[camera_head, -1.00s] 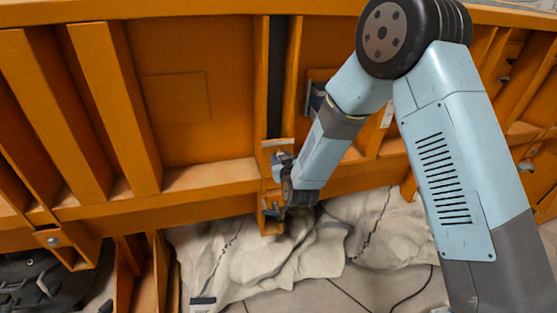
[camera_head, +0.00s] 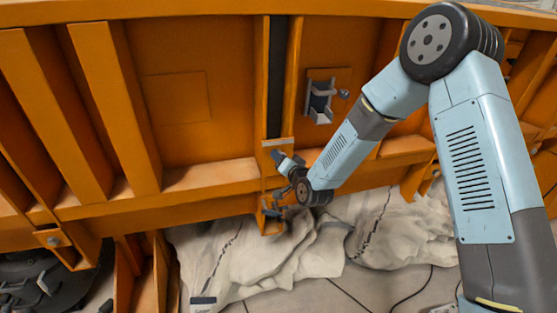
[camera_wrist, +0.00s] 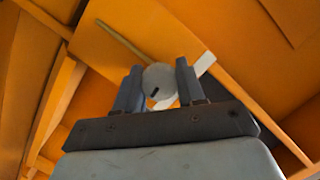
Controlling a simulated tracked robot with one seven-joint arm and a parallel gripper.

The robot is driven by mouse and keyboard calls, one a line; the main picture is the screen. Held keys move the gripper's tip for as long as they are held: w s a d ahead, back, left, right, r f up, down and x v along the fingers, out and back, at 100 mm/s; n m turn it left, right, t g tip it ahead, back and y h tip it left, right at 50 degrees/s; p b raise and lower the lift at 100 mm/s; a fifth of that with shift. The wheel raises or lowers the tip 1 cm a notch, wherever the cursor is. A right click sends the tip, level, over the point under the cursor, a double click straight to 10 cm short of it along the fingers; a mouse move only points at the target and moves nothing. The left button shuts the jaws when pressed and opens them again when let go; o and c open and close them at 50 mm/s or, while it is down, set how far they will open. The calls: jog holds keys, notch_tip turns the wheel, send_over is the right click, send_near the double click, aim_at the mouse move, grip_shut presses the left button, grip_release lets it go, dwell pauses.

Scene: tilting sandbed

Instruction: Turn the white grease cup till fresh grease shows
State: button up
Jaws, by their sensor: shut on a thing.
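The white grease cup (camera_wrist: 158,83) shows in the wrist view as a pale round cap with a small dark slot. It sits between the two dark fingers of my gripper (camera_wrist: 159,88), which is shut on it. Part of the cup is hidden by the fingers and the gripper body. In the head view my gripper (camera_head: 283,160) is at the lower end of the upright orange channel. I cannot see any fresh grease in either view.
The orange ribbed wall (camera_head: 180,95) fills the back. A small metal bracket (camera_head: 320,98) stands out from it, up and right of my gripper. Crumpled pale sacks (camera_head: 270,265) lie on the tiled floor below. A pale strip (camera_wrist: 202,66) lies behind the right finger.

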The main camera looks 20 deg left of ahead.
jog(key=shift+s+f+m, duration=0.15)
jog(key=shift+m, duration=0.45)
jog(key=o, duration=1)
jog(key=shift+y, duration=0.3)
jog(key=shift+o, duration=0.2)
jog(key=v, duration=1.3)
jog(key=shift+s+d, duration=0.2)
jog(key=shift+d, duration=0.1)
